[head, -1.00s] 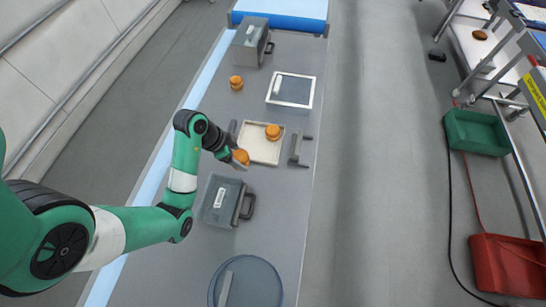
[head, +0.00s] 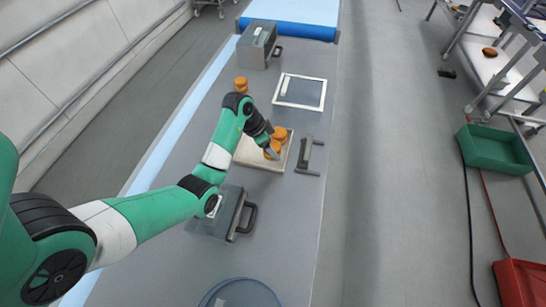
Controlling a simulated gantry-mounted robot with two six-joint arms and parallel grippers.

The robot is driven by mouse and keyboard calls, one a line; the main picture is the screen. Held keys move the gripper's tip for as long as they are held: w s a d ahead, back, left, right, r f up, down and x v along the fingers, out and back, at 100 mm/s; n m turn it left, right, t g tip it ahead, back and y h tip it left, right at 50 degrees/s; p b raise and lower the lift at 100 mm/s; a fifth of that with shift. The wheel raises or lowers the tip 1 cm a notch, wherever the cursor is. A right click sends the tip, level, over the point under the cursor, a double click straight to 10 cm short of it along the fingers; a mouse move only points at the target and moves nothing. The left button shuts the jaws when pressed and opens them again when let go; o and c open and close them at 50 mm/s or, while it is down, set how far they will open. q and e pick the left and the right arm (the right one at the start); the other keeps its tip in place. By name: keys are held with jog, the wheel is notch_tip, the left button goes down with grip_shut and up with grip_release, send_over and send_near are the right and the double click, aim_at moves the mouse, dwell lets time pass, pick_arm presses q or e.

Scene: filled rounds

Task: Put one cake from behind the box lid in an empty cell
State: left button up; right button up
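My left gripper (head: 272,142) is shut on an orange-brown round cake (head: 271,154). It holds the cake over the right part of a shallow cream tray (head: 248,155), close to another cake (head: 280,133) there. I cannot tell whether the held cake touches the tray or the other cake. My arm hides part of the tray, and no cell dividers can be made out. Another cake (head: 241,83) stands on the table beyond my wrist, left of a flat white-framed panel (head: 300,91), which may be the box lid. My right gripper is not in view.
A grey bracket-like piece (head: 309,156) lies right of the tray. Grey cases with handles stand at the far end (head: 256,46) and nearer (head: 235,215), partly under my arm. A round bluish lid (head: 240,294) lies at the near end. The table's right strip is clear.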

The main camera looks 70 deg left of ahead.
pick_arm(q)
jog(key=shift+w+f, duration=0.2)
jog(key=shift+f, duration=0.15)
jog(key=shift+f+b, duration=0.7)
jog(key=shift+f, duration=0.9)
jog(key=o, duration=0.6)
jog(key=shift+r+p, duration=0.3)
jog(key=p+v, duration=0.6)
jog(key=v, duration=0.5)
jog(key=shift+s+r, duration=0.2)
jog(key=shift+r, duration=0.15)
